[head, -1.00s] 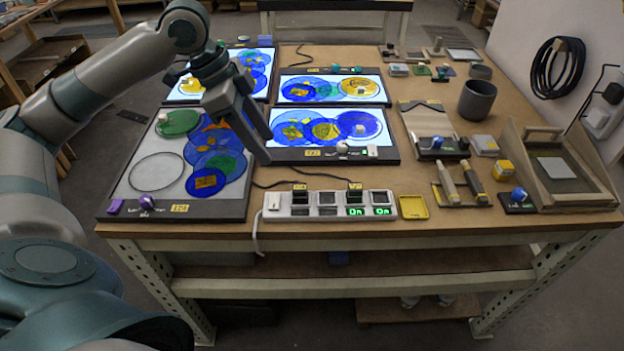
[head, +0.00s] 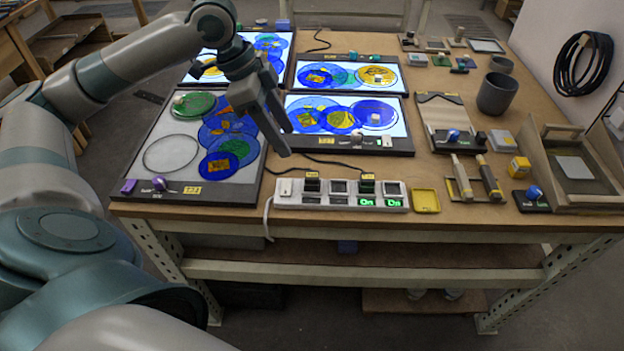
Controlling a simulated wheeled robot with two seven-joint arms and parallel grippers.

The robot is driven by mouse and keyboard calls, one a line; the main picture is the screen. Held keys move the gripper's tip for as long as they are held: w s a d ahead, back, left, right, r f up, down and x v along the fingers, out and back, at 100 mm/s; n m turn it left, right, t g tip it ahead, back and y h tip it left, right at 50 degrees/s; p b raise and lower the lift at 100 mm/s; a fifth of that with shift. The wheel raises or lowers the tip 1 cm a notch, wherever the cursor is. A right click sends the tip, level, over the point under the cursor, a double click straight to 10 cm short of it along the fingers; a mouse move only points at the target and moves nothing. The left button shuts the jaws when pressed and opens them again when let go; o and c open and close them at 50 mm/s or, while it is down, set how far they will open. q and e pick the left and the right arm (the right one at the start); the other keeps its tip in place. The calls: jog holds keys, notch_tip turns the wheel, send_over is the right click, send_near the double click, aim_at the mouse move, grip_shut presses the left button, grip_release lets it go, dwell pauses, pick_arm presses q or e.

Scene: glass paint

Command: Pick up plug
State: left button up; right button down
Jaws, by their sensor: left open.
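A white power strip (head: 340,203) lies near the front edge of the table, with green "On" lights at its right sockets. One black plug (head: 312,184) with a yellow label sits in its left part. Another black plug (head: 367,184) with a yellow label sits further right, with a cord running back from it. My left gripper (head: 282,143) points down above the table, behind and left of the strip. It is open and apart from both plugs. My right gripper is not in view.
A dark, unlit light panel (head: 122,189) with coloured glass discs lies left of the strip. Lit panels (head: 409,129) stand behind it. A yellow tray (head: 426,200) is just right of the strip. Bare wood (head: 395,170) lies behind the strip's right end.

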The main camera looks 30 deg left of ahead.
pick_arm(q)
send_over(310, 175)
jog(key=s+a, duration=0.1)
jog(key=a, duration=0.2)
notch_tip(310, 175, down, 6)
jog(key=shift+d+f+p, duration=0.15)
jog(key=shift+f+p, duration=0.1)
jog(key=shift+p, duration=0.15)
jog(key=shift+d+f, duration=0.2)
jog(key=shift+f, duration=0.05)
jog(key=shift+w+d+f+p, duration=0.1)
jog(key=shift+d+f+p, duration=0.1)
jog(key=shift+f+p, duration=0.1)
jog(key=p+x, duration=0.1)
jog(key=x, duration=0.2)
jog(key=shift+d+f, duration=0.15)
jog(key=shift+d, duration=0.1)
jog(key=shift+f, duration=0.25)
jog(key=c, duration=1.1)
jog(key=shift+c, duration=0.2)
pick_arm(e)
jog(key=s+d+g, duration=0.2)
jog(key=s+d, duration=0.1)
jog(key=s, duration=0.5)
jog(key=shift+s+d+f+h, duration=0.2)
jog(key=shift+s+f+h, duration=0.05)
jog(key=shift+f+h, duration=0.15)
